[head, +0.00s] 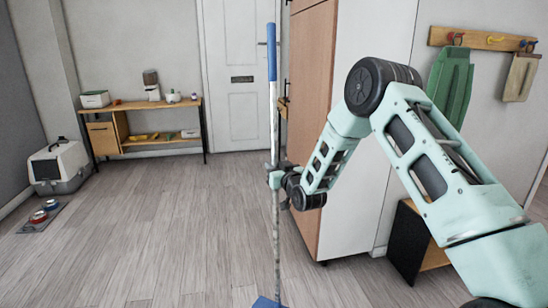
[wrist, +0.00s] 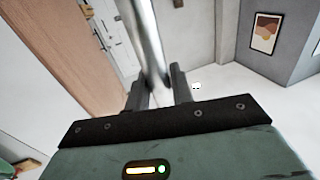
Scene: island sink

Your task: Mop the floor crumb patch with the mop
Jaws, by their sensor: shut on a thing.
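The mop (head: 274,120) stands upright in the head view, with a blue grip at the top of a grey pole. Its blue head (head: 266,302) shows only in part at the bottom edge of the picture. My gripper (head: 275,178) is shut on the pole around its middle. In the wrist view the pole (wrist: 148,45) runs between the two dark fingers of my gripper (wrist: 159,88). I cannot make out a crumb patch in either view.
A tall wooden cabinet (head: 312,105) stands close to the right of the mop. A console table (head: 150,105) stands by the far wall, left of a white door (head: 234,75). The middle floor is clear.

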